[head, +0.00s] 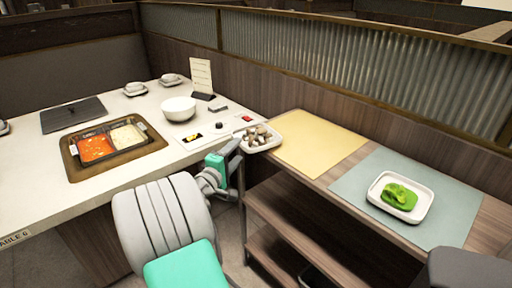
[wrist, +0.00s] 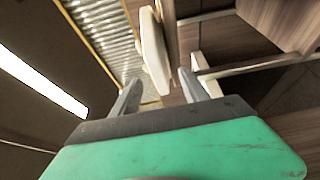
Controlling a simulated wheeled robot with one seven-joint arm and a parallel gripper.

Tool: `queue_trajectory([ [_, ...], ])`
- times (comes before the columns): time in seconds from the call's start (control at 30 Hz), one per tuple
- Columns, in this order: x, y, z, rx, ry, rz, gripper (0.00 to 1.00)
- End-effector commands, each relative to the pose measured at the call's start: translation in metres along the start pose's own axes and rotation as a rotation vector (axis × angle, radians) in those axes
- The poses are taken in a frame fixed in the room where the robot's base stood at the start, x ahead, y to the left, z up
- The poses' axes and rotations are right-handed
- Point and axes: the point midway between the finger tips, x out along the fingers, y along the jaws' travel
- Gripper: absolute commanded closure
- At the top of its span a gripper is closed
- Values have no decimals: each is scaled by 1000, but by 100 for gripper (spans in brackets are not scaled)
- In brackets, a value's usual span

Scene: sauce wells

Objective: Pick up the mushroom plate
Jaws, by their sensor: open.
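The mushroom plate (head: 264,149) is a small white dish with brown and pale mushroom pieces (head: 257,135). It sits at the left end of the wooden side shelf, beside the yellow mat. My gripper (head: 238,144) is at its left, close to its near-left rim. In the wrist view the plate (wrist: 154,52) shows nearly edge-on, just beyond my gripper (wrist: 160,80). The two fingers are apart, with the plate's edge lined up with the gap between them. I cannot tell whether a finger touches it.
A white plate of green leaves (head: 416,212) sits on the blue-grey mat (head: 352,183); the yellow mat (head: 320,145) is bare. The white table holds a two-part sauce pot (head: 112,150), a white bowl (head: 179,108) and a card stand (head: 201,76). A partition wall (head: 330,92) runs behind the shelf.

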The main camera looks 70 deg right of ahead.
Motion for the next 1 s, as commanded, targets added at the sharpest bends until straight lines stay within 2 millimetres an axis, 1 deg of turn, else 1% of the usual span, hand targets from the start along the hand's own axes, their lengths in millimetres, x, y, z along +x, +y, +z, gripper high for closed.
queue_trajectory([
  [0.2, 38, -4, 0, 3, -4, -2, 47],
  [0.3, 52, -3, 0, 4, -3, -3, 47],
  [0.4, 56, -3, -2, 5, 0, -3, 47],
  [0.57, 56, -3, -2, 5, 1, -3, 47],
  [1.0, 56, -3, -2, 5, 1, -4, 83],
])
